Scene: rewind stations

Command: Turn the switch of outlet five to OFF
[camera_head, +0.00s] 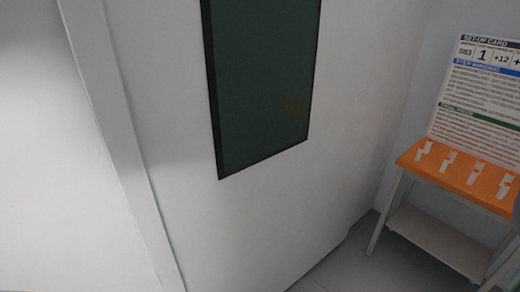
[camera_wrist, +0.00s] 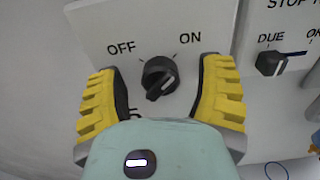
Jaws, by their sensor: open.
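The switch (camera_wrist: 160,77) is a black rotary knob on a pale plate (camera_wrist: 88,22) in the wrist view. OFF is printed to its upper left and ON to its upper right. The knob's grip bar slants from lower left to upper right, with its upper end towards ON. A partly hidden character, apparently a 5, shows below it. My gripper (camera_wrist: 160,70) is open, its yellow-padded fingers on either side of the knob with gaps, holding nothing. My gripper's body hides the plate's lower part. Neither switch nor gripper shows in the head view.
A second black knob (camera_wrist: 271,64), marked DUE and ON, sits to the right in the wrist view. The head view shows a dark green panel (camera_head: 262,85) on a white wall, an orange-topped table (camera_head: 450,172) with several white pieces, and a set-up card (camera_head: 480,95).

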